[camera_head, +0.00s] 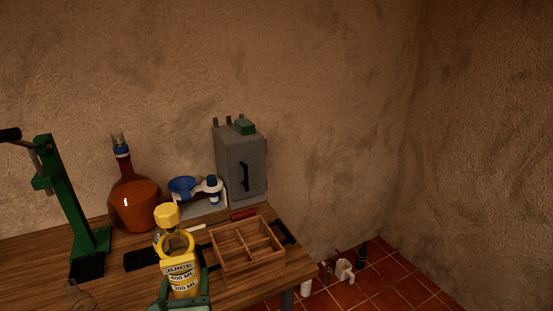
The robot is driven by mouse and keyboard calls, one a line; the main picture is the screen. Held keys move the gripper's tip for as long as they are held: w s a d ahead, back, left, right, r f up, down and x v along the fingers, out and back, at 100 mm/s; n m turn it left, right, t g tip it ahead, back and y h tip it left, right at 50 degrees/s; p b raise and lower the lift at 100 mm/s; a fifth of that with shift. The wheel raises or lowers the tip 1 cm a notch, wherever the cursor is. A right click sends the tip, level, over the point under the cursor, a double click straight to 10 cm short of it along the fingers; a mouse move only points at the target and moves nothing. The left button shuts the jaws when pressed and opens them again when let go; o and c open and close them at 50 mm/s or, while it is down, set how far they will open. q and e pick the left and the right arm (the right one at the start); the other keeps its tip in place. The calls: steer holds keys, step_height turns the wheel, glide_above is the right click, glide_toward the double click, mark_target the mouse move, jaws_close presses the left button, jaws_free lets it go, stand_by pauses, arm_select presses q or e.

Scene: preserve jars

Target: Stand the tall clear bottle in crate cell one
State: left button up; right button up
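The wooden crate (250,274) stands near the right end of the table, with dividers splitting it into open cells that look empty. I cannot make out cell numbers. A faint clear glass outline (80,296) shows at the lower left edge of the picture; it may be the tall clear bottle, but most of it is cut off or too faint to tell.
Behind are an amber flagon (135,208), blue scale (184,185) and grey cabinet (242,168). A green press (67,195) stands left. The table (35,250) has bare wood at left.

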mark_target(178, 279)
arm_select(q)
steer(key=r, duration=0.3)
steer(key=shift+s+d+r, duration=0.1)
steer(key=shift+s, duration=0.2)
steer(key=s, duration=0.1)
steer(key=s+r+h, duration=0.1)
steer(key=s+r+m, duration=0.1)
steer(key=shift+d+r+h+b, duration=0.15)
steer(key=shift+d+h+b, duration=0.15)
steer(key=shift+b, duration=0.1)
steer(key=s, duration=0.1)
steer(key=s+h, duration=0.1)
steer(key=s+d+r+m, duration=0.1)
steer(key=shift+s+t+h+b, duration=0.3)
steer(key=shift+b, duration=0.05)
steer(key=s+f, duration=0.1)
steer(key=s+d+h, duration=0.1)
steer(key=s, duration=0.1)
steer(key=shift+f+m+b, duration=0.3)
steer(key=shift+f+m, duration=0.1)
